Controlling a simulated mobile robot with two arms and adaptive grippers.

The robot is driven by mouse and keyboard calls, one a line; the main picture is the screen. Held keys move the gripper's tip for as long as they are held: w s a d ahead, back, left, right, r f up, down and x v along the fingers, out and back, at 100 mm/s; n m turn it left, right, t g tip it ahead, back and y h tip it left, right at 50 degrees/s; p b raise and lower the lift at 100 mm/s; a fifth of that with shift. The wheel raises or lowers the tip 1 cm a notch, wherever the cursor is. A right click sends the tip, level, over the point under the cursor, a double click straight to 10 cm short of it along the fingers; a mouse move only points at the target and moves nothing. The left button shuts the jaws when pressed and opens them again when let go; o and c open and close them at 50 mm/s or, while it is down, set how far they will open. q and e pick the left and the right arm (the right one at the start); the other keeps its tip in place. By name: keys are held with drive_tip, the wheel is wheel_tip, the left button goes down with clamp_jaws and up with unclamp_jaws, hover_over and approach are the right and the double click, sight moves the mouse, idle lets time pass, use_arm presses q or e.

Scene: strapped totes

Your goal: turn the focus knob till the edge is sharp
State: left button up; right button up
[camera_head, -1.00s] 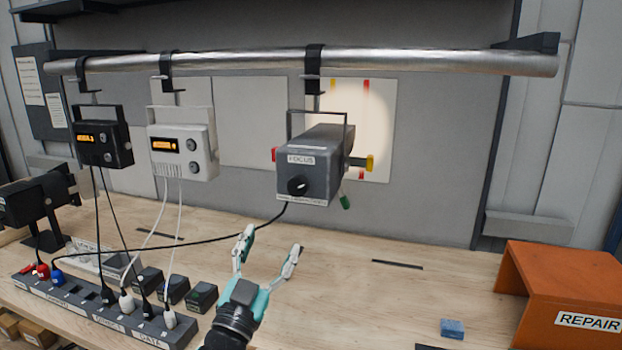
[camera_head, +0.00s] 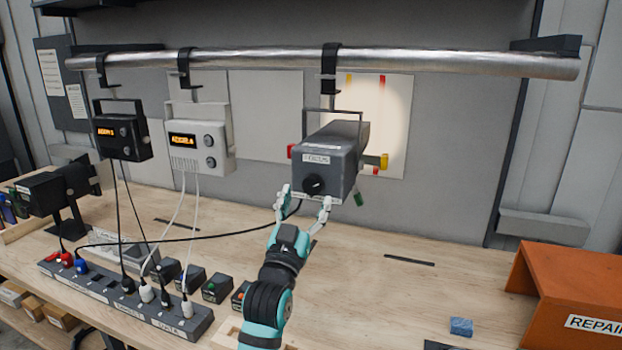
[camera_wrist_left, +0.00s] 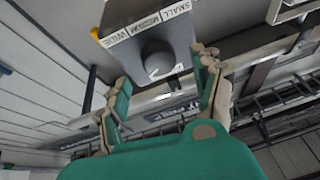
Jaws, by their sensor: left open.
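The grey lamp box (camera_head: 337,150) with a FOCUS label hangs from the steel pipe. Its black focus knob (camera_head: 313,185) is on the front face. My left gripper (camera_head: 305,197) is open, its fingertips just below and to either side of the knob. In the left wrist view, the open fingers (camera_wrist_left: 163,72) stand apart below the knob (camera_wrist_left: 158,62), which has a white mark. A label there reads SMALL, MEDIUM, WIDE (camera_wrist_left: 146,22). I cannot tell whether the fingers touch anything. The light spot (camera_head: 395,112) on the pale panel has a soft-looking edge. My right gripper is not in view.
The steel pipe (camera_head: 440,62) also carries a black unit (camera_head: 122,137) and a white unit (camera_head: 200,138) with orange displays. Below are cables and a power strip (camera_head: 110,296). An orange REPAIR box (camera_head: 575,285) and a blue block (camera_head: 461,326) are at right.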

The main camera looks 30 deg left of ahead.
sight(311, 187)
use_arm(q)
drive_tip(key=shift+p+x, duration=0.55)
drive_tip(key=shift+x, duration=1.65)
drive_tip(key=shift+c, duration=0.3)
drive_tip(key=c, duration=1.1)
drive_tip(key=shift+m+t+h, duration=0.2)
drive_tip(key=shift+m+h, duration=0.55)
drive_tip(key=shift+m, duration=0.75)
drive_tip(key=shift+m+t+h, duration=0.2)
drive_tip(key=shift+m+h, duration=0.55)
drive_tip(key=shift+m, duration=0.75)
drive_tip(key=o, duration=1.2)
drive_tip(key=shift+c, duration=0.2)
drive_tip(key=v, duration=1.2)
